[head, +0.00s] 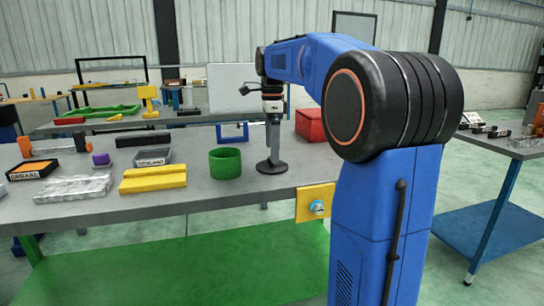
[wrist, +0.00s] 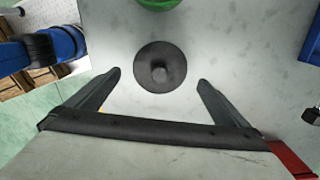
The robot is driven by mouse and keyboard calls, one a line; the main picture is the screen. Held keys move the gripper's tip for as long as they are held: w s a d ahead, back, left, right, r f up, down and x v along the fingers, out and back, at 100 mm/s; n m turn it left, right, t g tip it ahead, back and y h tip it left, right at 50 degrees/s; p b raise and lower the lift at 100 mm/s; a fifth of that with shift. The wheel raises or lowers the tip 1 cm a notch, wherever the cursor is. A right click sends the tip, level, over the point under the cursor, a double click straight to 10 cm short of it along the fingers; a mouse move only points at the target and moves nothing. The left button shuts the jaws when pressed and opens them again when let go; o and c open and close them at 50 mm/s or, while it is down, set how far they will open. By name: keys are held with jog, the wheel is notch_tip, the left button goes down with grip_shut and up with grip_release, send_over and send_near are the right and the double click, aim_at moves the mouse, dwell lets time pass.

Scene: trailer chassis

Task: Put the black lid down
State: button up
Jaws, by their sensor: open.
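The black lid (head: 271,168) is a flat round disc lying on the grey workbench (head: 240,197), to the right of the green cup. In the wrist view the lid (wrist: 160,80) shows whole, with a small knob at its middle. My gripper (head: 273,150) points down over the lid. In the wrist view its two fingers (wrist: 158,79) are spread wide, one on each side of the lid, with clear gaps. Nothing is held between them.
The green cup (head: 225,164) stands just left of the lid. A red box (head: 310,124) and a blue frame (head: 232,131) are behind. A yellow block (head: 153,180), a clear-looking slab (head: 75,187) and a grey bin (head: 153,157) lie further left. Bench around the lid is bare.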

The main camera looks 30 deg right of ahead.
notch_tip(320, 180, up, 8)
jog(key=shift+f, duration=0.1)
jog(key=s+a+f+n+t, duration=0.1)
jog(key=s+a+f+n, duration=0.45)
jog(key=s, duration=0.25)
jog(key=s+a+f+n+t, duration=0.1)
jog(key=s+a+f+n, duration=0.4)
jog(key=s+n, duration=0.25)
jog(key=s+a+f+n+t, duration=0.1)
jog(key=s+a+f+n, duration=0.1)
jog(key=s+f+n, duration=0.3)
jog(key=s+a+f+n+t, duration=0.1)
jog(key=s+a+f+n, duration=0.2)
jog(key=s+f, duration=0.6)
notch_tip(320, 180, down, 3)
jog(key=shift+s+a+f+n+t, duration=0.15)
jog(key=shift+s+n+t, duration=0.25)
jog(key=shift+n, duration=0.6)
